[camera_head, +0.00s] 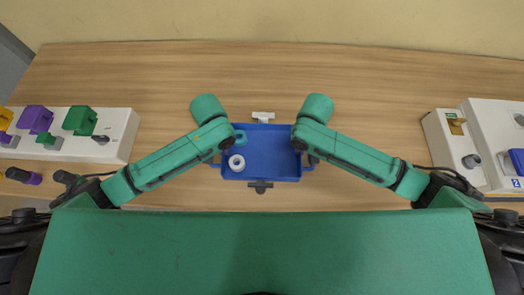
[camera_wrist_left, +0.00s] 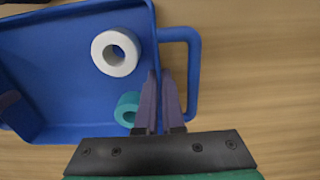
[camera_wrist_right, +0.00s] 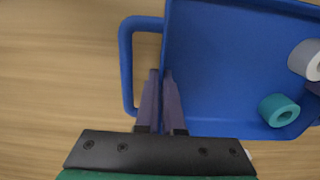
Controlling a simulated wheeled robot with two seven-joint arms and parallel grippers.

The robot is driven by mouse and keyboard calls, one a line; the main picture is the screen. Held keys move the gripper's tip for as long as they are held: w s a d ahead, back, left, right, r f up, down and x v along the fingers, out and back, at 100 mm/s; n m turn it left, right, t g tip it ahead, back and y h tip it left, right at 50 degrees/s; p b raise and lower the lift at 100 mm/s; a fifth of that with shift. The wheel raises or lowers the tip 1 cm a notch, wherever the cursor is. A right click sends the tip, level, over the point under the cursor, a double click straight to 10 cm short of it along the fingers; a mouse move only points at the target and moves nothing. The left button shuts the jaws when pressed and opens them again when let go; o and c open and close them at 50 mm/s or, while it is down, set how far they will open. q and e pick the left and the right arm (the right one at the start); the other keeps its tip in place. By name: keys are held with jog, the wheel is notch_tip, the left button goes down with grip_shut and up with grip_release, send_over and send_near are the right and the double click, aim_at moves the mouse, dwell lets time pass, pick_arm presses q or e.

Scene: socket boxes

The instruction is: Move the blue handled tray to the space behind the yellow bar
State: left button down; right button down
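The blue handled tray (camera_head: 270,155) is in the middle of the table in the head view, between my two arms. It holds a white ring (camera_head: 237,163) and a teal ring (camera_head: 240,137) on its left side. My left gripper (camera_wrist_left: 159,75) has its fingers close together on either side of the tray's side wall, inside the handle (camera_wrist_left: 195,75). My right gripper (camera_wrist_right: 161,75) straddles the opposite wall beside the other handle (camera_wrist_right: 127,65). I cannot tell whether the tray is lifted. I see no yellow bar.
A small white piece (camera_head: 263,116) lies just behind the tray and a dark piece (camera_head: 260,186) just in front. Socket boxes stand at the left (camera_head: 118,128) and right (camera_head: 445,135). The table behind the tray is largely clear.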

pick_arm(q)
jog(key=shift+r, duration=0.1)
pick_arm(e)
jog(key=shift+r, duration=0.1)
